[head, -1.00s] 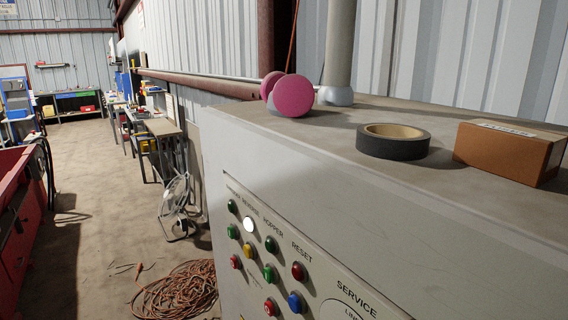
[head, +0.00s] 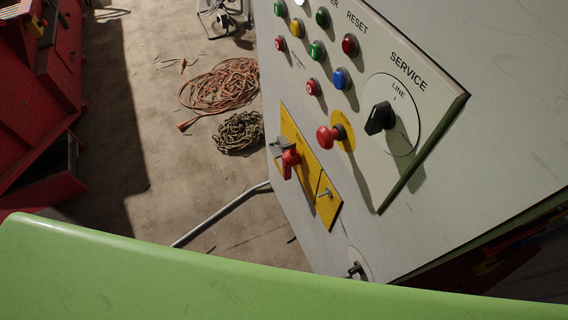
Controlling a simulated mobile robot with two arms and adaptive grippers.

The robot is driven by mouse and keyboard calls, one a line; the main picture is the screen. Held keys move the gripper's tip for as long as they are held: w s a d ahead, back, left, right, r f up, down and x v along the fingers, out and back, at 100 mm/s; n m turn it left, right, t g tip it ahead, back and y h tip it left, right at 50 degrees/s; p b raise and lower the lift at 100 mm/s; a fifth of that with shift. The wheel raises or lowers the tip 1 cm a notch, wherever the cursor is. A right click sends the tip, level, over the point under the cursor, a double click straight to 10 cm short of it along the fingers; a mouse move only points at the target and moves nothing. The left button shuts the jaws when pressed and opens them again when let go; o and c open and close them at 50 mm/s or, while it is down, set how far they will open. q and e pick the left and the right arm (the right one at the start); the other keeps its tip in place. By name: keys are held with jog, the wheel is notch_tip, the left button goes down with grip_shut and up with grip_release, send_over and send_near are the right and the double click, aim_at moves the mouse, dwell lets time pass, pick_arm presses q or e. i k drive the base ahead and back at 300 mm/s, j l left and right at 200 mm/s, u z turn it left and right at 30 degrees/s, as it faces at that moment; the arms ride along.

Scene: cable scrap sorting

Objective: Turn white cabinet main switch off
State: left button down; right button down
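The white cabinet (head: 470,175) fills the right of the head view, seen at a slant. Its control panel carries a red-handled switch (head: 290,162) on a yellow plate (head: 325,205). Right of it is a red mushroom button (head: 325,138) on a yellow disc. A black rotary knob (head: 380,118) sits in the round dial marked LINE, under the word SERVICE. Which of these is the main switch is not labelled legibly. Neither gripper is in view.
Several coloured push buttons, such as a blue one (head: 341,80), sit above. Orange cable (head: 222,88) and a darker coil (head: 240,132) lie on the floor. A red structure (head: 30,110) stands left. A green curved surface (head: 200,275) crosses the bottom.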

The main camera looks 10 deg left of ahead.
aim_at(290, 157)
jog(key=z, duration=0.3)
jog(key=j+z, duration=0.45)
jog(key=i+j+z, duration=0.1)
jog(key=j+z, duration=0.2)
jog(key=z, duration=0.2)
jog(key=k+j+z, duration=0.1)
jog(key=j+z, duration=0.2)
jog(key=z, duration=0.15)
jog(key=k+j+z, duration=0.1)
jog(key=j+z, duration=0.25)
jog(key=z, duration=0.15)
